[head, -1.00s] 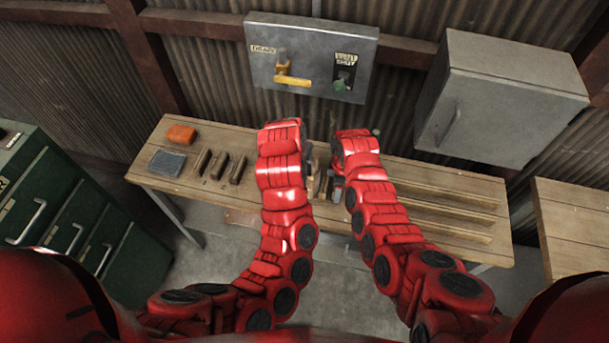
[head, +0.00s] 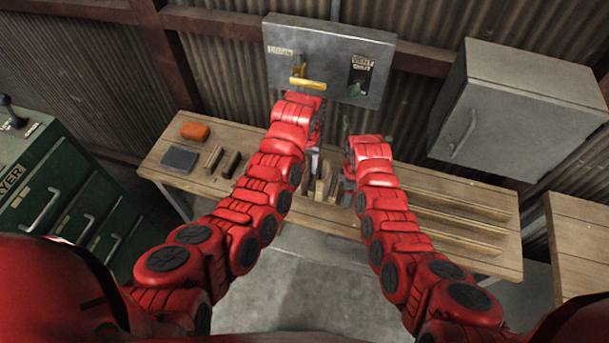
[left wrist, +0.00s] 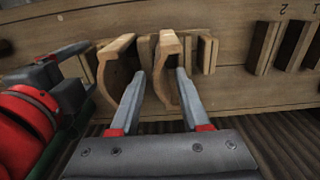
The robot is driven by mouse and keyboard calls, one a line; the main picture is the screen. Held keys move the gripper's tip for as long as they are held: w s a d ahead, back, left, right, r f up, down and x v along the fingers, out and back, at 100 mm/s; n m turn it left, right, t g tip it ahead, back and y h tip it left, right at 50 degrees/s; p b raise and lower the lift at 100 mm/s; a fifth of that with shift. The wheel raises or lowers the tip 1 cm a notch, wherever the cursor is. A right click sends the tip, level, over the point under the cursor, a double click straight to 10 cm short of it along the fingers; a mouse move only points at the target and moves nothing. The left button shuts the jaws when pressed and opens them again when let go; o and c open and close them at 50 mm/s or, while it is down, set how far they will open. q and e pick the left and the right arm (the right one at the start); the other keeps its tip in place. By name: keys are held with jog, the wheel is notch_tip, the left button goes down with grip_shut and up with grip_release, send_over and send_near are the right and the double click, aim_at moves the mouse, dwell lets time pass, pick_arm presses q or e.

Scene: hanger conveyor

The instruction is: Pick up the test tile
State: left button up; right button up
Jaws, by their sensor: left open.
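My left gripper (head: 314,165) is low over the middle of the wooden bench. In the left wrist view its two fingers (left wrist: 159,75) are open. They reach up to two curved tan pieces: one (left wrist: 116,62) is by the left fingertip, the other (left wrist: 166,62) lies between the fingers near the right one. I cannot tell whether the fingers touch them. These pieces stand upright in the bench; I cannot tell whether either is the test tile. My right gripper (head: 348,180) is just to the right, its jaws mostly hidden by its arm.
The bench (head: 255,198) carries an orange block (head: 195,131), a flat blue-grey block (head: 180,159), dark upright pieces (head: 231,164) and long rails (head: 455,213). A grey panel (head: 330,50) with a yellow handle is behind. Green drawers (head: 50,190) stand left; a grey cabinet (head: 520,105) hangs right.

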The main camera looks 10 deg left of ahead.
aim_at(308, 172)
pick_arm(q)
jog(key=shift+w+d+f, duration=0.1)
jog(key=shift+f, duration=1.1)
jog(key=shift+w+d+f, duration=0.1)
jog(key=shift+f, duration=1.05)
grip_shut()
